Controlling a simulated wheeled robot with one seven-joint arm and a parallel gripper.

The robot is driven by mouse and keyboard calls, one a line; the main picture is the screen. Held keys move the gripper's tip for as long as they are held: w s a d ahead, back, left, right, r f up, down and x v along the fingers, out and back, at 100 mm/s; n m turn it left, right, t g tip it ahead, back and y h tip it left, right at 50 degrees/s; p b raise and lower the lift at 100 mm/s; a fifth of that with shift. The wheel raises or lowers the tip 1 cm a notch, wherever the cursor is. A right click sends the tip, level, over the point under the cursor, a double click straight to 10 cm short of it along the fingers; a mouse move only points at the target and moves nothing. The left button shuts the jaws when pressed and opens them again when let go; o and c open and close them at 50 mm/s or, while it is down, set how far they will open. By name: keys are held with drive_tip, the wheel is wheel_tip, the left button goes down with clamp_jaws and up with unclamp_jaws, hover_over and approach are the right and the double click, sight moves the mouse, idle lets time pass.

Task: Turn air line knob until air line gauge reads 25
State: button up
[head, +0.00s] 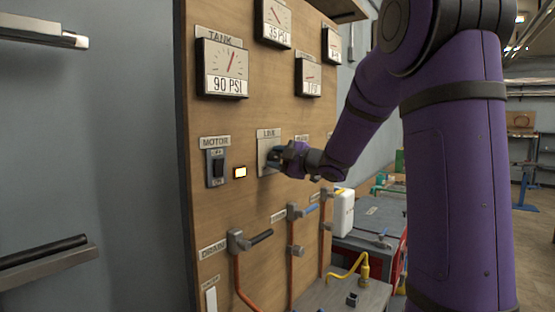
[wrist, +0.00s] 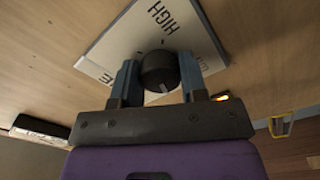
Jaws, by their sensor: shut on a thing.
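The air line knob (wrist: 159,72) is a round black knob on a light square plate (wrist: 115,43) with printed words, one reading HIGH. My gripper (wrist: 160,82) has one blue-grey finger on each side of the knob and is shut on it. In the head view my gripper (head: 284,157) covers most of the knob, in front of the plate labelled LINE (head: 264,152). The line gauge (head: 275,22) above it reads 35 PSI on its display.
The wooden panel also bears the tank gauge (head: 222,68) at 90 PSI, further gauges (head: 308,77), a motor switch (head: 216,167) and a lit lamp (head: 240,172). Valve levers (head: 250,240) and orange hoses run below. A white container (head: 343,213) stands to the right.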

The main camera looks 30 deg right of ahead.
drive_tip(key=shift+n, duration=1.2)
drive_tip(key=shift+f, duration=0.1)
drive_tip(key=o, duration=0.9)
drive_tip(key=shift+s, duration=0.1)
drive_tip(key=v, duration=1)
drive_tip(key=shift+s+d, duration=0.15)
drive_tip(key=shift+s, duration=0.15)
